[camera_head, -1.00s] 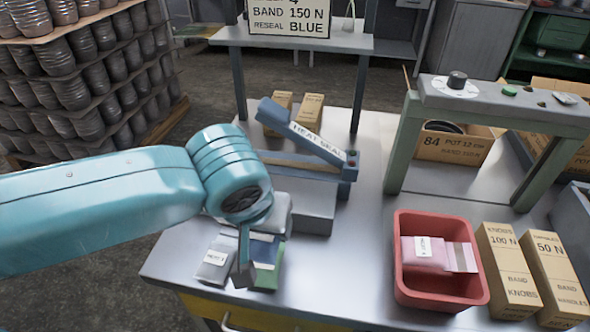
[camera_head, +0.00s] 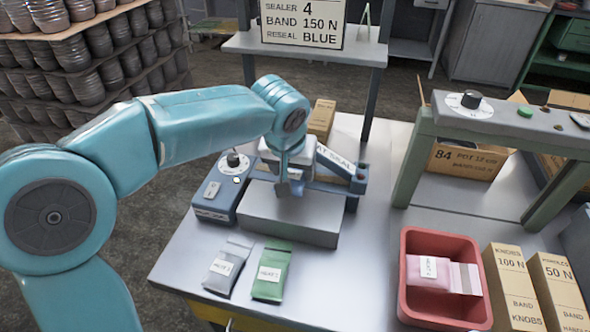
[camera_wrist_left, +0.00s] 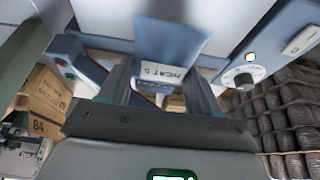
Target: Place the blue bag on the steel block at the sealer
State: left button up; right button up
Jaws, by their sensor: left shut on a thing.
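My left gripper (camera_head: 290,187) is shut on the blue bag (camera_wrist_left: 168,42), which shows between the fingers in the left wrist view with a white label. In the head view the gripper and arm hide most of the bag. The gripper is at the back edge of the steel block (camera_head: 290,222), in front of the raised heat-seal arm (camera_head: 334,164). I cannot tell whether the bag touches the block. The block's front top is bare. My right gripper is not in view.
A grey bag (camera_head: 228,268) and a green bag (camera_head: 270,272) lie on the table in front of the block. The sealer's dial box (camera_head: 213,205) stands at its left. A red bin (camera_head: 408,278) with a pink bag and cartons (camera_head: 512,285) are at the right.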

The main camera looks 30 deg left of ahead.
aim_at(294, 177)
pick_arm(q)
jog(key=shift+w+a, duration=0.1)
jog(key=shift+w, duration=0.35)
jog(key=x, duration=0.3)
jog(key=shift+s+f, duration=0.3)
jog(key=shift+f, duration=0.05)
jog(key=shift+s, duration=0.1)
jog(key=shift+f+b, duration=0.45)
jog(key=shift+f, duration=0.05)
jog(key=o, duration=1.2)
jog(key=shift+r, duration=0.1)
